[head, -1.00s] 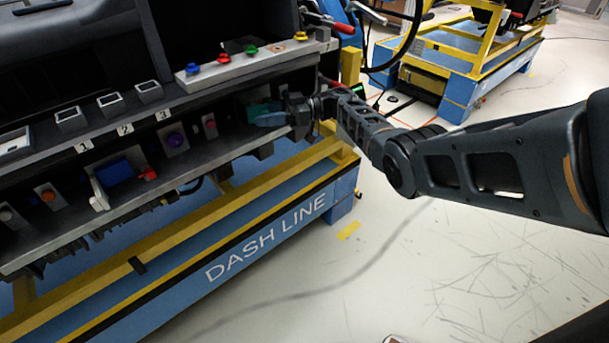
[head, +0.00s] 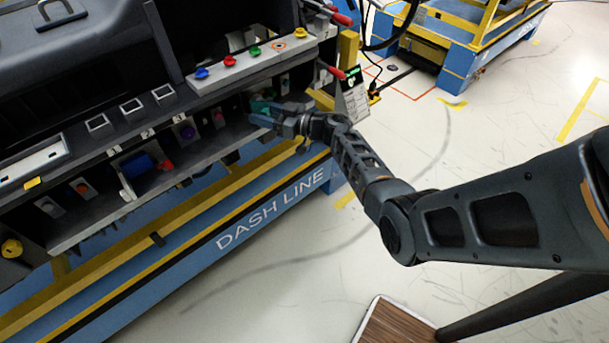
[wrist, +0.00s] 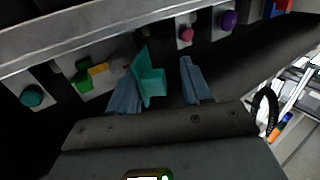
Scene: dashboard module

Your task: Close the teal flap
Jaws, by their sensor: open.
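The teal flap (wrist: 152,84) stands out from its mount in the wrist view, tilted up as an angled plate. It lies between my gripper's two blue-grey fingers, close beside the left one. My gripper (wrist: 160,68) is open, with a clear gap between the flap and the right finger. I cannot tell whether the left finger touches the flap. In the head view my gripper (head: 258,117) reaches into the lower shelf of the dashboard module at its right end. A small part of the teal flap (head: 262,106) shows just above the fingers there; the rest is hidden.
In the wrist view a green and yellow switch (wrist: 90,76) and a teal knob (wrist: 32,96) are to the left, pink (wrist: 185,34) and purple (wrist: 229,19) knobs to the right. The upper ledge (head: 245,68) overhangs the shelf.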

